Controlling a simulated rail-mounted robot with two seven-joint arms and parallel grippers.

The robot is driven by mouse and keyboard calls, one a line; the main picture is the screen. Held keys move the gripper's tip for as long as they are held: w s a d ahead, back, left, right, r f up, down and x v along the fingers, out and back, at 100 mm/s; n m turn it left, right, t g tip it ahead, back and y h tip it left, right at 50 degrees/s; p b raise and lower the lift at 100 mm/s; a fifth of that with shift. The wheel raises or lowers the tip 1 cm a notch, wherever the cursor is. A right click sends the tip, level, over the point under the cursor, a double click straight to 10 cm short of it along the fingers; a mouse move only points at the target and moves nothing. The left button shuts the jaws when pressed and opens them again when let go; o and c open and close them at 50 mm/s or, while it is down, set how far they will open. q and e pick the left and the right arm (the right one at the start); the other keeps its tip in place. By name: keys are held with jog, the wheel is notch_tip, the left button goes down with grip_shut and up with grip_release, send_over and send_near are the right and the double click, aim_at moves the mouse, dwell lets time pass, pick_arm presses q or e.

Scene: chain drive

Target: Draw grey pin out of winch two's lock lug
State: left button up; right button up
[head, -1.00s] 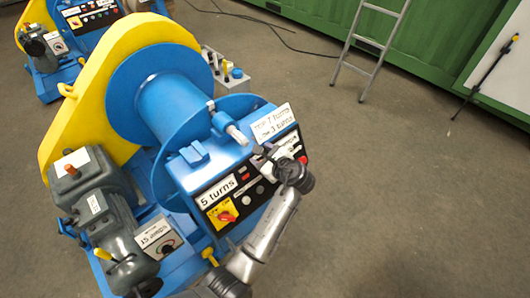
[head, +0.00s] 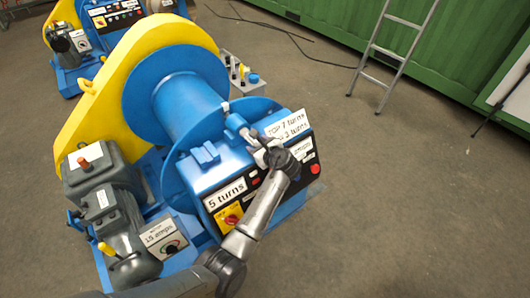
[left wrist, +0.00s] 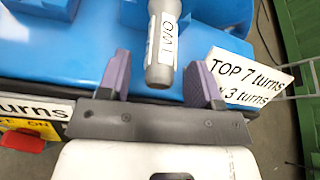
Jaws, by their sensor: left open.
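The grey pin (left wrist: 160,60) comes down from the top of the left wrist view, with a label reading "TWO" on its side. It sits in the blue lock lug (head: 235,121) on the near winch (head: 215,170). My left gripper (left wrist: 159,80) is open. Its two purple-grey fingers stand one on each side of the pin's free end, with a small gap to the pin on both sides. In the head view my left gripper (head: 256,144) is at the lug, and it partly hides the pin. My right gripper is not in view.
The blue control box carries a "5 turns" plate (head: 226,192) and a "TOP 7 turns" plate (head: 287,124) close beside the pin. A grey motor (head: 105,190) is at the left. A second winch (head: 110,25) stands behind. The floor at right is clear up to a ladder (head: 385,60).

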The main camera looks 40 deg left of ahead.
pick_arm(q)
jog(key=shift+x, duration=1.15)
grip_shut()
